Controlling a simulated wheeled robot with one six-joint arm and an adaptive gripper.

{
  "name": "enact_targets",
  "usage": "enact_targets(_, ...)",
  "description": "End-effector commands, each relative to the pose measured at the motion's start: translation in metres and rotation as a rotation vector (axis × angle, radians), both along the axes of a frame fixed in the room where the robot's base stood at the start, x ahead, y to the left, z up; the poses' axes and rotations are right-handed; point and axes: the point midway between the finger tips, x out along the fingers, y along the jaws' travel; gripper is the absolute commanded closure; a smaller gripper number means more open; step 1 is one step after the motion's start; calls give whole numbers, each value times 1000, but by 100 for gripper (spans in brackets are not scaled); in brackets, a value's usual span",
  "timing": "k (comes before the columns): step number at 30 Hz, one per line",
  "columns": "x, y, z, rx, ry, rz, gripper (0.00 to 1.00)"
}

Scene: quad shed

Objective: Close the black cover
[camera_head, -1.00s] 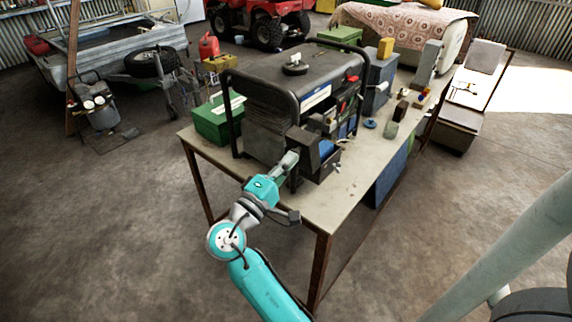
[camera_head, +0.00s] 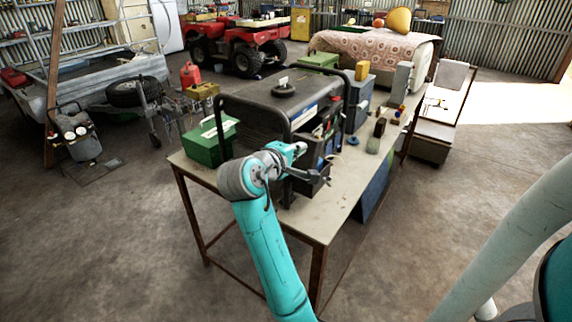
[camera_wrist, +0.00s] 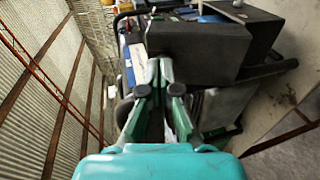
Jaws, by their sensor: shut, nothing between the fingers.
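The black cover (camera_wrist: 205,48) is a dark flat panel just beyond my fingertips in the wrist view. It belongs to a small black box (camera_head: 313,184) at the front corner of the generator (camera_head: 270,108). In the head view my arm hides much of the cover, so I cannot tell its exact angle. My gripper (camera_wrist: 162,68) is shut and empty, its tips at the lower left edge of the panel. I cannot tell whether they touch it. In the head view my gripper (camera_head: 318,177) is in front of the black box.
The generator stands on a pale-topped table (camera_head: 325,215) with rusty legs. A green box (camera_head: 210,142) is left of it. A blue-grey case (camera_head: 357,103) and several small items stand at the right. The table's front corner is bare. A red quad bike (camera_head: 240,45) is behind.

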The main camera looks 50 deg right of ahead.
Motion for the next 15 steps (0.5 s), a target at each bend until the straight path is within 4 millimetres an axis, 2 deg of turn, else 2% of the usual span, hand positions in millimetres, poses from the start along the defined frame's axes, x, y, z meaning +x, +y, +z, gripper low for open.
enact_targets(3,0,-20,6,-2,-2,-4,100)
enact_targets(15,1,-70,8,-2,-1,-3,100)
